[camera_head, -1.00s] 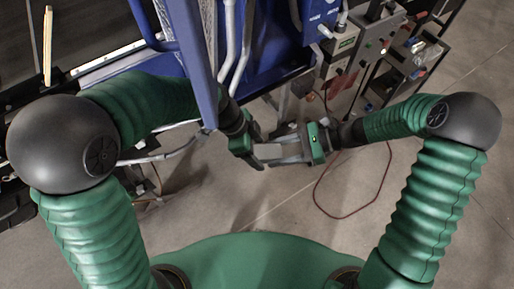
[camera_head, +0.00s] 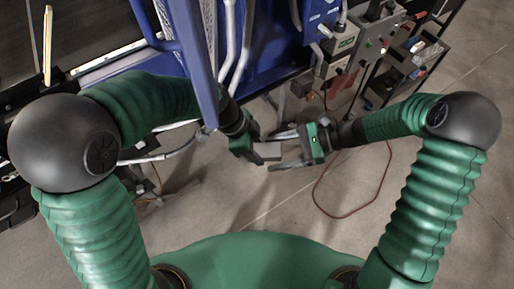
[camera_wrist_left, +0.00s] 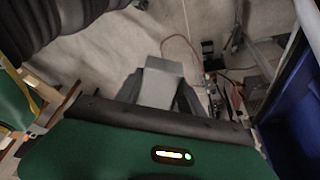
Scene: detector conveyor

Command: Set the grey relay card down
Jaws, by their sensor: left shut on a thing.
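The grey relay card (camera_wrist_left: 162,82) is a flat grey block between the fingers of my left gripper (camera_wrist_left: 160,95) in the left wrist view. In the head view the card (camera_head: 267,151) shows small at the tips of my left gripper (camera_head: 262,150), in the air over the floor. My left gripper is shut on it. My right gripper (camera_head: 278,150) faces it from the right, with its two fingers spread apart above and below the card. Whether a right finger touches the card cannot be told.
A blue frame (camera_head: 190,55) stands close beside my left forearm. A control box (camera_head: 345,42) and a dark shelf rack (camera_head: 408,65) stand at the upper right. A red cable (camera_head: 322,203) lies on the floor. The floor below the grippers is otherwise clear.

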